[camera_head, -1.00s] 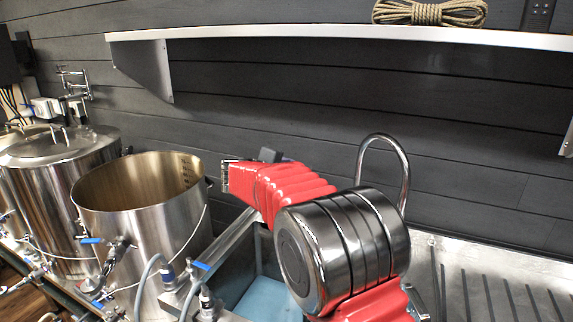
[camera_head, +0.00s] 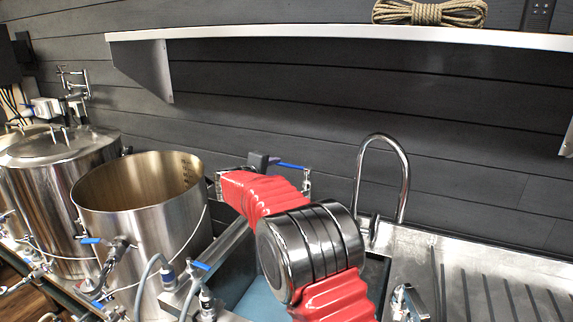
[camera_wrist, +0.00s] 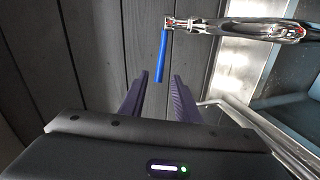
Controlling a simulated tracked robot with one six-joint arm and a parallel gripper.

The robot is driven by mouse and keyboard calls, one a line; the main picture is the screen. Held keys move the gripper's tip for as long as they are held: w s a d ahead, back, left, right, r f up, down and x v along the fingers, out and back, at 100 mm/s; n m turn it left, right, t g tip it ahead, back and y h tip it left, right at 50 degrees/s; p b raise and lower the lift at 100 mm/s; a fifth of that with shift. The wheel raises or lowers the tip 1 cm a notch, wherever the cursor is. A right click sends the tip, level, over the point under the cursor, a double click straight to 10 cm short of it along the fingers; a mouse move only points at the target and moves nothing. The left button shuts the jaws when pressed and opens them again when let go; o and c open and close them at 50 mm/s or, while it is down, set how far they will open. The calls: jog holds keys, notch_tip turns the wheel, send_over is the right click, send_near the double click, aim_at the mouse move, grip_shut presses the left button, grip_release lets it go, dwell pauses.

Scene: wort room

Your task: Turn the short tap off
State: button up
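The short tap (camera_head: 307,184) stands behind the sink, close to the wall, with a blue lever (camera_head: 290,165) pointing left toward my gripper in the head view. In the wrist view the metal tap body (camera_wrist: 235,27) runs in from the right, and its blue lever (camera_wrist: 161,57) lies across the body's line. My gripper (camera_wrist: 160,90) is open and empty. The lever's free end shows between or just beyond the fingertips; I cannot tell how deep, and no contact shows. In the head view my gripper's dark body (camera_head: 258,161) is partly visible behind my arm; its fingers cannot be made out.
A tall curved tap (camera_head: 404,170) rises to the right of my arm, above the sink and drainboard (camera_head: 480,275). An open steel pot (camera_head: 150,215) stands left, with hoses and blue-handled valves in front. A shelf (camera_head: 340,35) with coiled rope (camera_head: 430,12) hangs above.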

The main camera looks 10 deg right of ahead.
aim_at(286, 164)
jog(key=x, duration=1.1)
jog(key=shift+w+d, duration=0.2)
jog(key=shift+w, duration=0.1)
jog(key=shift+f, duration=0.1)
jog(key=shift+c, duration=0.4)
grip_shut()
jog(key=shift+f, duration=0.1)
